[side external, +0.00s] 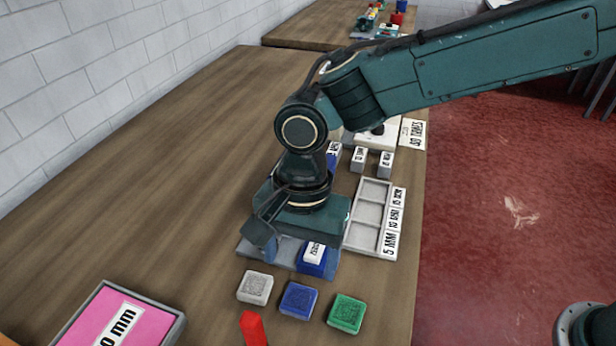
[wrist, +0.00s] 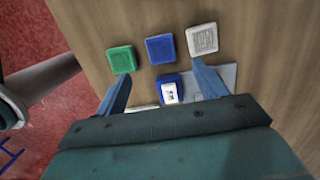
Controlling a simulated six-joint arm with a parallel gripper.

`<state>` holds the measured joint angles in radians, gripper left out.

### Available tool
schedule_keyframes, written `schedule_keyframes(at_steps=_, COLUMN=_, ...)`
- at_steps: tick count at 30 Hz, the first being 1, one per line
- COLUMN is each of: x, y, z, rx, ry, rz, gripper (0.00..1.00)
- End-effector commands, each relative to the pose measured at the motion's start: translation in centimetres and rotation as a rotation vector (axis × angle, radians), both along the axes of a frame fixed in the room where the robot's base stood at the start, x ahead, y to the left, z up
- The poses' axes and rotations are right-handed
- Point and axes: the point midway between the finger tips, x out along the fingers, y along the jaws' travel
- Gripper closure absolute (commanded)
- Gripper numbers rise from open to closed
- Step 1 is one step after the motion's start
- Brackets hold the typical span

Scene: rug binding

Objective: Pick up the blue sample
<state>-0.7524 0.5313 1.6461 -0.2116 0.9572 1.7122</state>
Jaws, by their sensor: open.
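The blue sample (side external: 299,300) is a flat square carpet-like piece on the wooden table, between a light grey sample (side external: 255,288) and a green sample (side external: 347,314). In the wrist view the blue sample (wrist: 160,49) lies just beyond my fingertips, with the green one (wrist: 122,60) to its left and the grey one (wrist: 202,39) to its right. My gripper (wrist: 160,71) is open, with nothing held between its fingers. In the side view my gripper (side external: 296,256) is behind the sample row, over a grey plate; its fingers are partly hidden.
A blue block with a white label (side external: 312,259) sits on the grey plate (side external: 258,248), near the fingers. A compartment tray (side external: 364,213) marked with sizes stands behind right. A red object (side external: 253,328) and a tray with a pink sheet (side external: 112,322) are in front. The left table is clear.

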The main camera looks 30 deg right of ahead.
Motion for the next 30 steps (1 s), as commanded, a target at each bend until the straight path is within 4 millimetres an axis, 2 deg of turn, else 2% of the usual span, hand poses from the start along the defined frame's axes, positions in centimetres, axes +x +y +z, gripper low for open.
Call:
schedule_keyframes(at_steps=1, x=-0.2, y=0.0, z=-1.0, rx=-0.004, ry=0.004, rz=0.0, gripper=0.29)
schedule_keyframes(at_steps=6, x=-0.3, y=0.2, z=-3.1, rx=-0.003, ry=0.003, rz=0.001, gripper=0.29)
schedule_keyframes(at_steps=11, x=-0.4, y=0.3, z=-4.1, rx=-0.001, ry=0.001, rz=0.001, gripper=0.29)
schedule_keyframes(at_steps=20, x=-0.4, y=0.3, z=-4.5, rx=-0.001, ry=0.0, rz=0.001, gripper=0.29)
schedule_keyframes(at_steps=30, x=-0.4, y=0.4, z=-8.0, rx=-0.004, ry=0.002, rz=0.0, gripper=0.29)
